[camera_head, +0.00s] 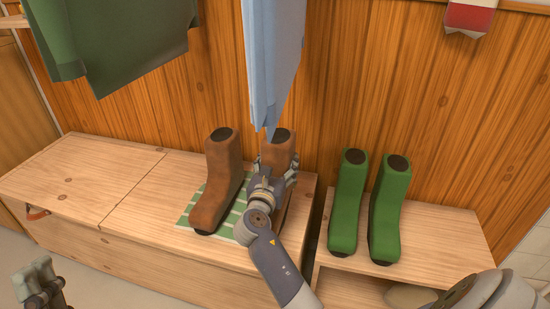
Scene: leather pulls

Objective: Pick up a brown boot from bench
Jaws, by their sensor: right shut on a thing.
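Two brown boots stand side by side on the wooden bench, with a green-and-white striped mat (190,213) under them. The left brown boot (216,185) is in full view, toe to the front. The right brown boot (281,147) is mostly hidden behind my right gripper (276,168), which is shut on its shaft. I cannot tell whether this boot still touches the mat. My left gripper (40,280) is at the lower left corner, away from the boots and partly cut off; its finger opening is unclear.
The wooden bench (120,225) has clear room left of the boots. Green boots (348,205) stand on a lower shelf unit (455,235) to the right. A blue garment (275,60) hangs just above the right brown boot, and a dark green one (115,45) hangs at left.

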